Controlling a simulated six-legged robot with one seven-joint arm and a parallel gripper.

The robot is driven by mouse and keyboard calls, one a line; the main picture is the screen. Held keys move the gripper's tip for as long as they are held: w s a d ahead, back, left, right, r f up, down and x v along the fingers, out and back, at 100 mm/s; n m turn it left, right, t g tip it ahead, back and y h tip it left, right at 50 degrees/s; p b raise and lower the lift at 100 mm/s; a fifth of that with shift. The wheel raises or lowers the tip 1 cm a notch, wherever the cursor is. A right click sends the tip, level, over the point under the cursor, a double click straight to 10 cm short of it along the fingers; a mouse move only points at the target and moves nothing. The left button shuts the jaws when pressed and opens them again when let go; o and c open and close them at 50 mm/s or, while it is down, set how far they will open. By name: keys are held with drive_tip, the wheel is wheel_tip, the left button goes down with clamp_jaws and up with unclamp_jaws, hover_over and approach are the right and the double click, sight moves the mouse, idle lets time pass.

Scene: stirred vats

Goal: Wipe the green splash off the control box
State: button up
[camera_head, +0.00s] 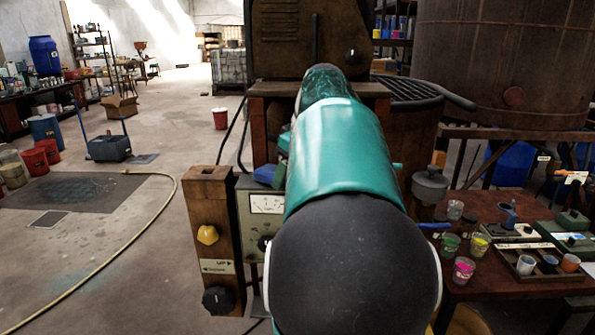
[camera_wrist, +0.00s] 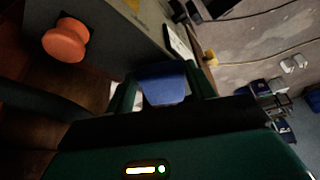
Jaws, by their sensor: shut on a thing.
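The control box (camera_head: 259,203) is grey with a white dial, left of my arm in the head view. In the wrist view its grey side (camera_wrist: 125,22) slants across the top, with a round orange knob (camera_wrist: 65,40) at the left. My gripper (camera_wrist: 165,84) is shut on a blue wiping pad (camera_wrist: 163,86). The pad (camera_head: 267,174) also shows at the top of the control box in the head view; I cannot tell whether it touches. I cannot make out a green splash. My arm hides the box's right part.
A brown post (camera_head: 210,240) with a yellow knob and a black knob stands just left of the box. A low table (camera_head: 488,285) with paint pots is at right. A rusty vat (camera_head: 505,60) stands behind. A yellow hose (camera_head: 150,235) crosses the open floor at left.

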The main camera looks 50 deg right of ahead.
sight(263, 173)
drive_tip(key=shift+w+a, duration=0.3)
drive_tip(key=shift+w, duration=0.25)
drive_tip(key=shift+w+a, duration=0.25)
drive_tip(key=shift+w, duration=0.25)
drive_tip(key=o, duration=0.3)
drive_tip(key=shift+w+a, duration=0.9)
drive_tip(key=shift+w, duration=0.3)
drive_tip(key=shift+o, duration=0.7)
drive_tip(key=shift+w+r, duration=0.25)
drive_tip(key=shift+r, duration=0.75)
drive_tip(key=shift+s+r, duration=0.15)
drive_tip(key=shift+r, duration=0.9)
drive_tip(key=shift+s+r, duration=0.1)
drive_tip(key=shift+r, duration=0.9)
drive_tip(key=shift+d+r, duration=0.1)
drive_tip(key=shift+r, duration=1.45)
